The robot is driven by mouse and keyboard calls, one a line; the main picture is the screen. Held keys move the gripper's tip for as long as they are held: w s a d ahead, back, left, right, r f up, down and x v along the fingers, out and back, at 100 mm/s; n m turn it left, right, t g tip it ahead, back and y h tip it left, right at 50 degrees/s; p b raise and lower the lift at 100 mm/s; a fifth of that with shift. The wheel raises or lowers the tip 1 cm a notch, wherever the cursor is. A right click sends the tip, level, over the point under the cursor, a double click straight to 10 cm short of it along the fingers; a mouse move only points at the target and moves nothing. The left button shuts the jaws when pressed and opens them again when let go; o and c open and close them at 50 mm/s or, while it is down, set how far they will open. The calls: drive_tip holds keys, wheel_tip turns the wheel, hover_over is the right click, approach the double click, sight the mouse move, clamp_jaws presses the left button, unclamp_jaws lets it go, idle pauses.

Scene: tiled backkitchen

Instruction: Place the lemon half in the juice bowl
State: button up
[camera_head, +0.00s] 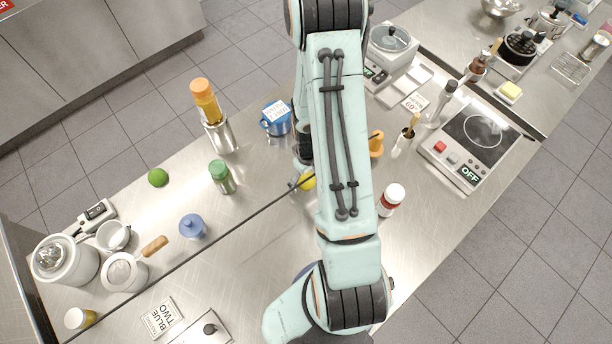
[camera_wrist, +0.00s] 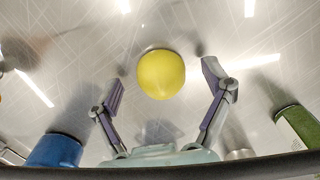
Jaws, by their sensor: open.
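The lemon half (camera_wrist: 161,75) shows in the wrist view as a smooth yellow dome over the steel worktop. My gripper (camera_wrist: 163,72) is open, with one finger at each side of the lemon half and a gap on both sides. In the head view, the lemon half (camera_head: 308,181) is a small yellow patch at the left edge of my arm, partly hidden. My gripper is mostly hidden there behind the arm. I cannot make out the juice bowl for certain; a blue edge (camera_head: 304,271) shows from under my arm lower down.
A green-lidded jar (camera_head: 222,176) and a blue mug (camera_head: 276,119) stand left of my arm. A red-and-white bottle (camera_head: 391,199) and an orange item (camera_head: 376,143) stand to its right. The worktop between the blue-lidded jar (camera_head: 193,227) and my arm is fairly clear.

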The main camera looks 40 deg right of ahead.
sight(307, 177)
drive_tip(key=c, duration=1.3)
wheel_tip(307, 177, up, 10)
drive_tip(key=shift+r, duration=0.1)
drive_tip(key=w+a+r+n, duration=0.3)
drive_tip(key=w+a+r, duration=0.15)
drive_tip(key=w, duration=0.25)
drive_tip(key=a+r+m, duration=0.1)
drive_tip(key=a+r, duration=0.2)
drive_tip(key=r, duration=0.2)
drive_tip(key=w+a+r+m, duration=0.1)
drive_tip(key=a+r, duration=0.2)
drive_tip(key=r, duration=0.1)
drive_tip(key=w+a+r+m, duration=0.1)
drive_tip(key=a+r, duration=0.2)
drive_tip(key=r, duration=0.2)
drive_tip(key=shift+w+a+r, duration=0.25)
drive_tip(key=shift+a+r, duration=0.05)
